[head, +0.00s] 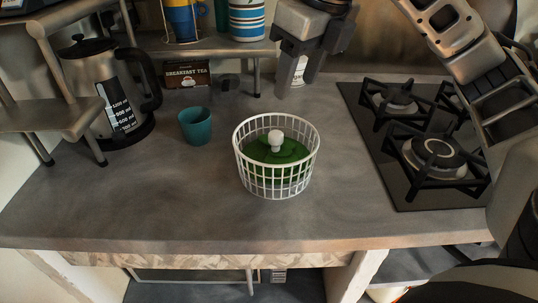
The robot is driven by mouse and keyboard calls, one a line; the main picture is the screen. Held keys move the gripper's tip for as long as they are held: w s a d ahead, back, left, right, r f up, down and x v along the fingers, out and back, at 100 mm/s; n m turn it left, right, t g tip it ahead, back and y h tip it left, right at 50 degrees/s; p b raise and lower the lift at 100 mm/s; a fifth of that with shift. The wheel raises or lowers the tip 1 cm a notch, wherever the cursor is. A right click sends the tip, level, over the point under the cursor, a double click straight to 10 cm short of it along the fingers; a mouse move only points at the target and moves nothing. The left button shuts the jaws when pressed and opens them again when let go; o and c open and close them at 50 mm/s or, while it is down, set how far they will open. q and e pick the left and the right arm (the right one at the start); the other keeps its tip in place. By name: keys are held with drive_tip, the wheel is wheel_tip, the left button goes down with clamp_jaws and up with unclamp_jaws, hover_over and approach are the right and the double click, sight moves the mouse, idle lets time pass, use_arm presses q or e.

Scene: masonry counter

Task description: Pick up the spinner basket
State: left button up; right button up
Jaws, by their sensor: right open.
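The spinner basket (277,187) is a white, open-mesh round basket standing upright on the middle of the grey counter. A green disc (262,152) with a white knob (275,139) shows inside it. My right gripper (299,75) is above and behind the basket, slightly to its right, with its fingers pointing down. My left gripper is not in view.
A teal cup (195,126) stands left of the basket, and a kettle (104,90) farther left. A gas hob (420,150) is to the right. A raised shelf (205,47) with cups stands behind, with a tea box (187,75) below. The counter's front is clear.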

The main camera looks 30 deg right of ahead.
sight(276, 133)
drive_tip(key=x, duration=0.9)
drive_tip(key=shift+s+a+f, duration=0.1)
drive_tip(key=shift+s+f, duration=0.05)
drive_tip(key=shift+a+x, duration=0.15)
drive_tip(key=shift+x, duration=1.2)
drive_tip(key=shift+a+x, duration=0.2)
drive_tip(key=shift+x, duration=1.15)
clamp_jaws()
